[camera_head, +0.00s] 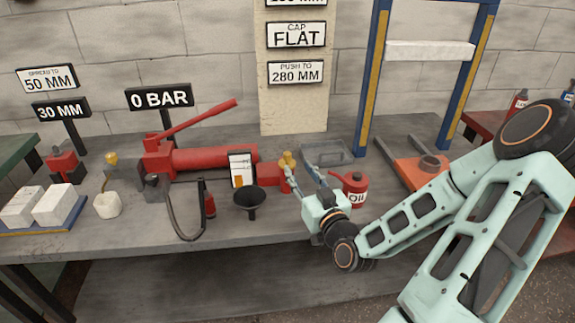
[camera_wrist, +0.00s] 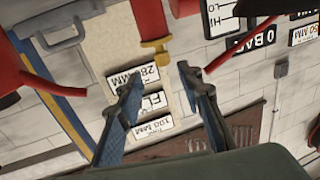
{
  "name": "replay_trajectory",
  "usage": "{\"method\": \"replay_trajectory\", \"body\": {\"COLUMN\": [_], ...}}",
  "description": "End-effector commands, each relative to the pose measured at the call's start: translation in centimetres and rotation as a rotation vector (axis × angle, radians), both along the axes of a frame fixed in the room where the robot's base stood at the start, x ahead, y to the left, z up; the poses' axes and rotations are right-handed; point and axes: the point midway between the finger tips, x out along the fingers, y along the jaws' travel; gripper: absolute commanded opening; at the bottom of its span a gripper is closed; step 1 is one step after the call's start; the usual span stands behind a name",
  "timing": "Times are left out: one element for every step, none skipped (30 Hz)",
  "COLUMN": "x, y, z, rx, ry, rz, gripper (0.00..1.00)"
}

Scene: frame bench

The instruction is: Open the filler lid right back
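The red hand pump (camera_head: 205,160) lies on the bench with its long handle angled up to the right. At its right end is a red block (camera_head: 271,177) with a brass-yellow piece (camera_head: 288,160) on top, which looks like the filler lid. In the wrist view the yellow piece (camera_wrist: 156,54) shows beyond the fingertips, at the end of a red part. Whether it is hinged open or shut I cannot tell. My gripper (camera_head: 301,170) is open beside the block's right end; in the wrist view its fingers (camera_wrist: 160,82) are apart with nothing between them.
A red oil can (camera_head: 355,187) stands just right of my gripper, and a grey tray (camera_head: 327,152) lies behind. A blue and yellow frame (camera_head: 372,75) rises behind at the right.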

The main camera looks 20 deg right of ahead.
Motion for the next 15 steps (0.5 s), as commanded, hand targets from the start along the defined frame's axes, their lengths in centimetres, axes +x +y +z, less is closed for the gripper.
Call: {"method": "replay_trajectory", "body": {"x": [0.1,0.2,0.3,0.4,0.5,0.6,0.8,1.3,1.8,2.2,2.5,3.0,3.3,3.9,4.7], "y": [0.1,0.1,0.2,0.2,0.2,0.3,0.3,0.3,0.2,0.2,0.2,0.2,0.2,0.2,0.2], "z": [-0.5,-0.5,-0.6,-0.6,-0.7,-0.7,-0.7,-0.7,-0.7,-0.7,-0.7,-0.7,-0.7,-0.5,-0.3], "rx": [-0.003,-0.003,-0.003,-0.004,-0.004,-0.003,-0.004,-0.005,-0.005,-0.005,-0.005,-0.004,-0.003,-0.001,0.001], "ry": [-0.002,-0.001,0.000,0.001,0.002,0.003,0.002,0.002,0.002,0.002,0.001,0.002,0.002,0.001,0.002], "rz": [0.002,0.001,0.002,0.002,0.003,0.003,0.003,0.004,0.003,0.004,0.004,0.003,0.005,0.004,0.005], "gripper": [0.34,0.34,0.34,0.34,0.34,0.34,0.34,0.34,0.34,0.34,0.34,0.34,0.34,0.34,0.34]}}
